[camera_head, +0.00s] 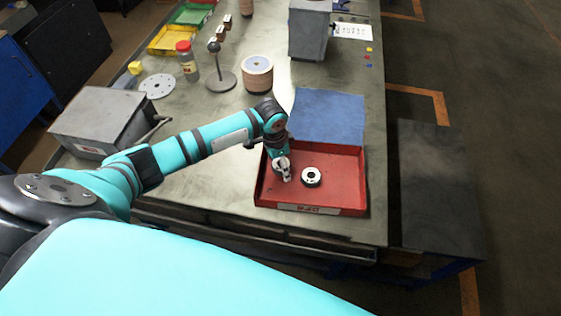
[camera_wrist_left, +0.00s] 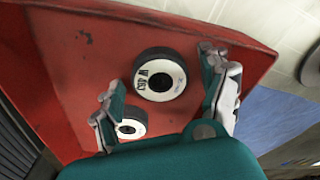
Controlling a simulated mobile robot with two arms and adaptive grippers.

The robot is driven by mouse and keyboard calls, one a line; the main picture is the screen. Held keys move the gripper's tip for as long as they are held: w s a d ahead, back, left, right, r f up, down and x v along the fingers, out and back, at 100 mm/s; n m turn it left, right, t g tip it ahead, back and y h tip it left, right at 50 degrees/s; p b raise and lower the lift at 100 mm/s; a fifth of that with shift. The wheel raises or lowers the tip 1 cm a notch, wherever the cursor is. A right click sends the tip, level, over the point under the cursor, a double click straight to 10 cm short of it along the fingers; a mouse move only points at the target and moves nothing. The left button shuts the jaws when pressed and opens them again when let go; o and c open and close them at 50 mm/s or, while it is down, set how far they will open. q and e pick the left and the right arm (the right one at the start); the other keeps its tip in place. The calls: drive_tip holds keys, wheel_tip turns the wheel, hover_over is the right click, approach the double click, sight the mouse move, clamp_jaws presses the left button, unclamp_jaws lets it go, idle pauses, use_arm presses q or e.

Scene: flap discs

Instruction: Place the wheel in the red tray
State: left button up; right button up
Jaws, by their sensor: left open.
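The red tray (camera_head: 342,165) lies near the front edge of the workbench. A dark wheel with a white labelled face (camera_head: 312,183) lies flat inside it, right of my left gripper (camera_head: 284,175). My left gripper is open and low over the left part of the tray. In the left wrist view, one wheel marked with black lettering (camera_wrist_left: 152,87) lies on the red floor between and beyond the open fingers (camera_wrist_left: 163,98). A second white-faced wheel (camera_wrist_left: 131,128) shows beside the left finger, partly hidden by the gripper body. My right gripper is not in view.
A blue mat (camera_head: 328,115) lies behind the tray. A stack of discs (camera_head: 257,75), a post stand (camera_head: 221,80), a bottle (camera_head: 187,62) and a perforated disc (camera_head: 157,86) stand farther back. A grey metal box (camera_head: 98,120) is at left. Bare bench lies between.

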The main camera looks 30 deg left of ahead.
sight(276, 165)
use_arm(q)
drive_tip(key=shift+r, duration=0.1)
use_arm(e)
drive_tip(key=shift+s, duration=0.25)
use_arm(q)
drive_tip(key=shift+r, duration=0.3)
wheel_tip(276, 165, up, 12)
drive_tip(key=s+a+b, duration=0.1)
drive_tip(key=shift+f+b, duration=0.25)
drive_tip(key=shift+b, duration=0.05)
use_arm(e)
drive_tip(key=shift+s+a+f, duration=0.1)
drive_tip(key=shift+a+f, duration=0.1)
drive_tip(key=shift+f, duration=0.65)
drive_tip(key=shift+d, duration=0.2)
